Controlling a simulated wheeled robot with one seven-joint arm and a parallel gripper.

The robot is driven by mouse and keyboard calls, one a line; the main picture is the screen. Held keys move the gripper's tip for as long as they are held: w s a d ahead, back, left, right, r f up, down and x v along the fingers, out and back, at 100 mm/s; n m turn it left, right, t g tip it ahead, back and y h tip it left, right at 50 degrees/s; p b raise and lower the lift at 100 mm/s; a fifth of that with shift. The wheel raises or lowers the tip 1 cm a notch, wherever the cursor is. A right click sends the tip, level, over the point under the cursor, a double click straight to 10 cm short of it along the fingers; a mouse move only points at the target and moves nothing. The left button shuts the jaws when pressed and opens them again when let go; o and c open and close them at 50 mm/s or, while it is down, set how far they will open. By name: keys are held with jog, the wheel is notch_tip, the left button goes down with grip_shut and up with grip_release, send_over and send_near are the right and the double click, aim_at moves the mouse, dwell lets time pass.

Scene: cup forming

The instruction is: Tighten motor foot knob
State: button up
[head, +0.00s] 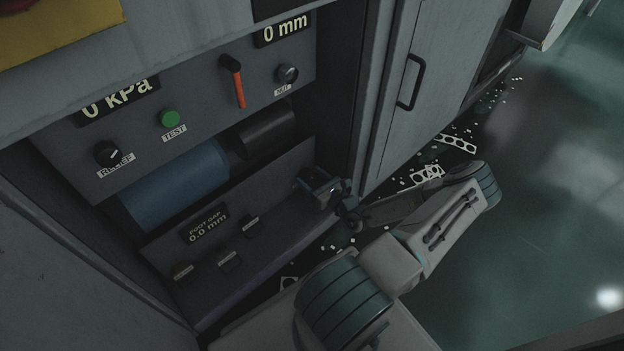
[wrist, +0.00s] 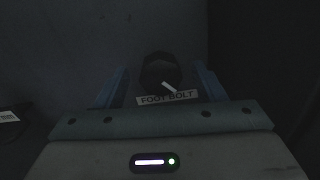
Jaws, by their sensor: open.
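A dark round knob (wrist: 158,68) with a white pointer mark shows in the wrist view, above a label reading FOOT BOLT (wrist: 167,97). The mark points down and to the right. My gripper (wrist: 162,75) is open, with one blue finger on each side of the knob and a gap on both sides. I cannot tell how far the fingers reach along it. In the head view my gripper (head: 316,184) is at the right end of the low panel and hides the knob. The foot gap display (head: 206,227) reads 0.0 mm. A blue motor cylinder (head: 170,190) lies behind the panel.
The upper panel holds a relief knob (head: 106,152), a green TEST button (head: 169,118), a red-orange lever (head: 233,80) and another knob (head: 288,73). A cabinet door with a handle (head: 411,82) stands right of the recess. White scraps (head: 428,175) litter the floor.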

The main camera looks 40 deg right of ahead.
jog(key=c, duration=1)
jog(key=shift+r+p, duration=0.1)
jog(key=shift+p, duration=0.2)
jog(key=shift+o, duration=0.2)
jog(key=m+p, duration=0.2)
jog(key=m, duration=0.2)
jog(key=shift+p, duration=0.4)
jog(key=m+p, duration=0.1)
jog(key=m, duration=0.4)
jog(key=shift+d+p, duration=0.1)
jog(key=shift+p, duration=0.3)
jog(key=m, duration=0.5)
jog(key=shift+f+m, duration=0.2)
jog(key=shift+m, duration=0.2)
jog(key=m, duration=0.4)
jog(key=shift+f+m, duration=0.1)
jog(key=shift+m, duration=0.3)
